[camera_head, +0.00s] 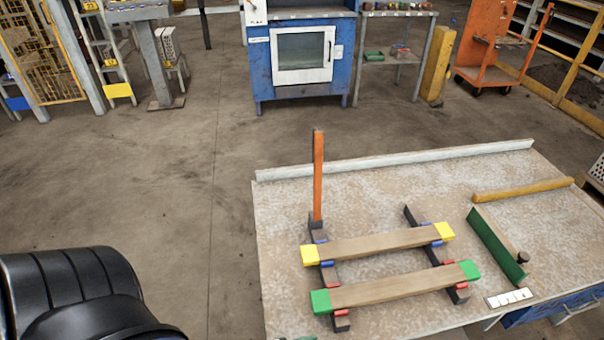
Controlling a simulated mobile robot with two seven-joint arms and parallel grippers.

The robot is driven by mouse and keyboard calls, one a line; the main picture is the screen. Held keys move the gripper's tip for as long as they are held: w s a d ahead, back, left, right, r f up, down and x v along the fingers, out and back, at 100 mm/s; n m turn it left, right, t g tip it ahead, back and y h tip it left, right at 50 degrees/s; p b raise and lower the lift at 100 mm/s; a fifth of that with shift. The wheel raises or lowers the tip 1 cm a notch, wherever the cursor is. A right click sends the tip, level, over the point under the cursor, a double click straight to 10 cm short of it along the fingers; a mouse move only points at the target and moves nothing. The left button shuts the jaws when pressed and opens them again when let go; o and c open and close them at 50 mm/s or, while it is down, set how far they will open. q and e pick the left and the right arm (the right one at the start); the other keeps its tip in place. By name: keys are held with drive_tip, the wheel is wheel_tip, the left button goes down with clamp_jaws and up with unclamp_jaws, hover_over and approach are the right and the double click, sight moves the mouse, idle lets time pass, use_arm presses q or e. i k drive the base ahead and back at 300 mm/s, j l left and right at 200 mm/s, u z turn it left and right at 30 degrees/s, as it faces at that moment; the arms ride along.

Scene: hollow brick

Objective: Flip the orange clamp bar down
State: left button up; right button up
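The orange clamp bar (318,175) stands upright at the far left of the bench top. Its lower end meets a dark base (316,221) at the back end of the left dark rail. Two wooden bars lie across the two dark rails, the far one with yellow ends (378,244) and the near one with green ends (398,286). Small blue and red blocks sit on the rails beside the bar ends. Neither of my grippers is in view. A black ridged part at the lower left looks like part of my own body.
The bench (370,192) has a pale raised strip (400,160) along its back edge. A green bar (496,244), a dark knob (523,257), a yellow-brown rod (522,190) and a white plate (509,298) lie on the right. Open floor lies left of the bench.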

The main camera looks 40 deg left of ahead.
sight(318, 135)
drive_tip(key=k+j, duration=0.1)
drive_tip(key=j, duration=0.2)
drive_tip(key=k+j+z, duration=0.15)
drive_tip(key=j, duration=0.45)
drive_tip(key=k+j+z, duration=0.15)
drive_tip(key=j, duration=0.15)
drive_tip(key=j+z, duration=0.15)
drive_tip(key=j, duration=0.15)
drive_tip(key=k+j+z, duration=0.15)
drive_tip(key=j+z, duration=0.1)
drive_tip(key=j, duration=0.25)
drive_tip(key=k+j+z, duration=0.15)
drive_tip(key=j, duration=0.15)
drive_tip(key=k+j+z, duration=0.1)
drive_tip(key=j, duration=0.25)
drive_tip(key=j+z, duration=0.35)
drive_tip(key=j, duration=0.55)
drive_tip(key=j+z, duration=0.35)
drive_tip(key=j, duration=0.6)
drive_tip(key=i, duration=0.05)
